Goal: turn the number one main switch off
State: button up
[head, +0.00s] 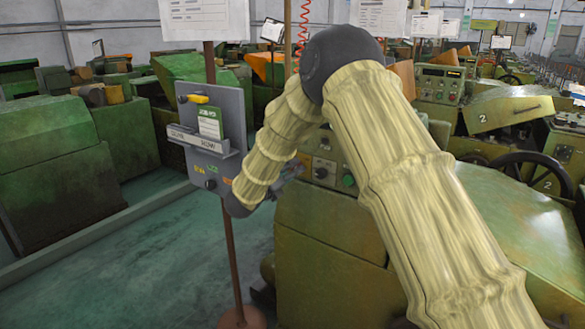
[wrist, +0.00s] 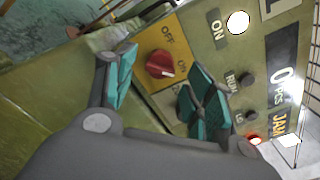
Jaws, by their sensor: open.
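The main switch is a red rotary knob (wrist: 160,65) on a yellow plate (wrist: 188,44) marked OFF and ON in the wrist view. Its white pointer mark is at the lower right, toward the ON label. My gripper (wrist: 163,60) is open, with one teal finger on each side of the knob in the picture. I cannot tell whether either finger touches it. In the head view my gripper (head: 288,171) shows only in part beside the green machine's control panel (head: 325,160); my arm covers much of it, and the red knob is hidden there.
A grey board on a post (head: 213,140) stands left of my arm. A green machine (head: 505,215) with a handwheel (head: 530,172) is at right. Floor is open at left.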

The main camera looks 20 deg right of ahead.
jog(key=shift+x, duration=1)
jog(key=c, duration=1)
